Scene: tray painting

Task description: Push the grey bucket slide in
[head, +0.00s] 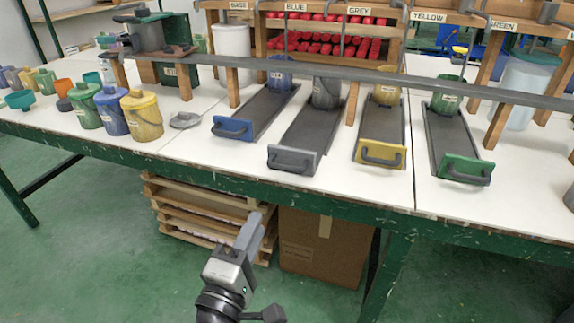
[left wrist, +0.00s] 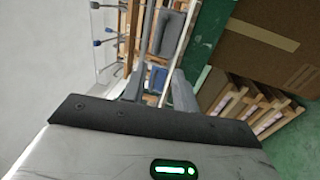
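The grey bucket slide (head: 313,130) is a dark tray that extends out over the white tabletop. Its grey front plate with a handle (head: 293,160) lies near the table's front edge. The grey bucket (head: 327,93) stands at its back end, under the rail. In the left wrist view the grey handle plate (left wrist: 172,35) shows beyond the fingers. My left gripper (head: 252,235) is below and in front of the table edge, apart from the slide. Its two fingers stand apart in the left wrist view (left wrist: 157,88), with nothing between them. My right gripper is not in view.
The blue slide (head: 233,128) is on the left of the grey one; the yellow slide (head: 381,152) and green slide (head: 463,169) are on the right. A long grey rail (head: 420,87) crosses above them. Pallets (head: 205,215) and a cardboard box (head: 322,245) lie under the table.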

